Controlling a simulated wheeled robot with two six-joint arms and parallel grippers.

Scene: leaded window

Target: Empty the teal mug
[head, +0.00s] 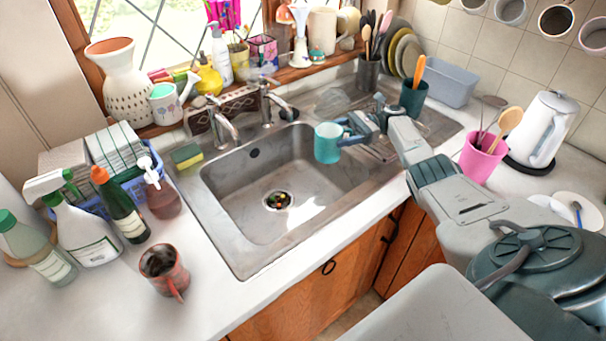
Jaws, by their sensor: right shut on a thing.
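The teal mug (327,148) is held above the right part of the sink basin, roughly upright or slightly tilted. Its inside looks pale, and I cannot tell what is in it. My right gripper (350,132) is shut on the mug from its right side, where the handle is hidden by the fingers. The metal sink (235,190) is below, with its drain (279,200) showing some small coloured bits. My left gripper is not in view.
Taps (222,125) stand behind the basin. A dark red mug (163,270) and several bottles (120,205) stand on the left counter. A pink cup with utensils (480,160) and a white kettle (543,130) stand at right. The basin is otherwise clear.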

